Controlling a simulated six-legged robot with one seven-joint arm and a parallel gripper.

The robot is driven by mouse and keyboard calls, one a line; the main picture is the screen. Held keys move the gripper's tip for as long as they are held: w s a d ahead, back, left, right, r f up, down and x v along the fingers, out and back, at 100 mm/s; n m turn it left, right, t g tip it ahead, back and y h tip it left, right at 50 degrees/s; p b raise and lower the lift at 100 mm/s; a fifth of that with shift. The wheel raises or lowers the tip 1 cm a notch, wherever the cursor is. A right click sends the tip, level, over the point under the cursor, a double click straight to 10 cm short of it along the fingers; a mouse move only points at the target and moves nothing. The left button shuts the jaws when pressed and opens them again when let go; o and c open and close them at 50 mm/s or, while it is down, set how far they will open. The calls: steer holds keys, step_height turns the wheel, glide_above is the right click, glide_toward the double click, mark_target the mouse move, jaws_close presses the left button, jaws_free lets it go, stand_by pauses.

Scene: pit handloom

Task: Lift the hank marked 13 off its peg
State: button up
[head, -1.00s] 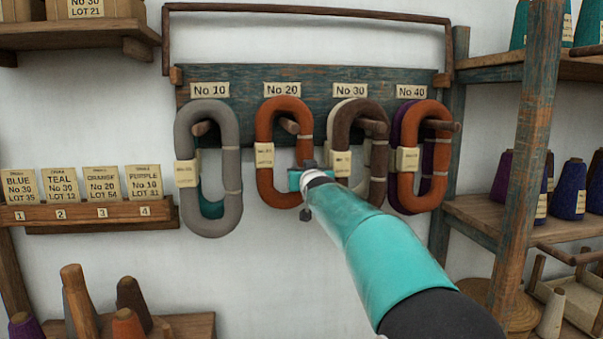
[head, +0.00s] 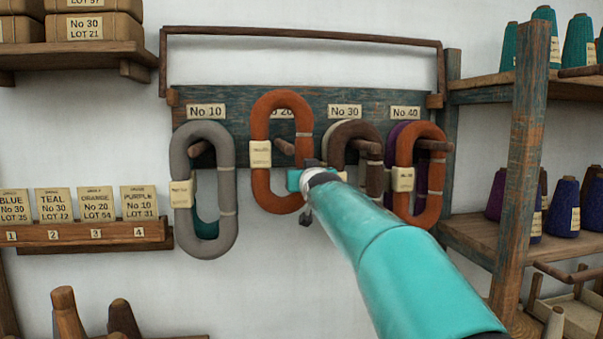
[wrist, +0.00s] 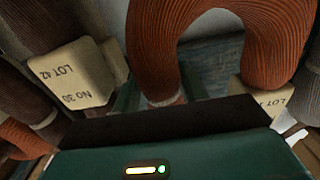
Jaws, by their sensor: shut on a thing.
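The orange hank (head: 262,185) at the No 20 peg hangs upright, its top covering part of the No 20 label. The peg (head: 285,147) still shows through the middle of its loop, clear of the top bend. Its paper tag (head: 260,154) is too small to read there; in the wrist view the tag (wrist: 262,97) shows "LOT 1" with the rest cut off. My gripper (head: 308,180) is shut on the right strand, low on the orange hank (wrist: 155,50). The grip itself is partly hidden by my wrist.
A brown hank (head: 340,140) hangs close to the right on the No 30 peg; its tag (wrist: 70,75) reads No 30, LOT 42. A grey hank (head: 227,190) hangs left, another orange hank (head: 432,180) right. A shelf post (head: 520,150) stands farther right.

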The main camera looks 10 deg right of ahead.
steer(key=s, duration=1.4)
steer(key=shift+s, duration=0.1)
steer(key=shift+s, duration=0.5)
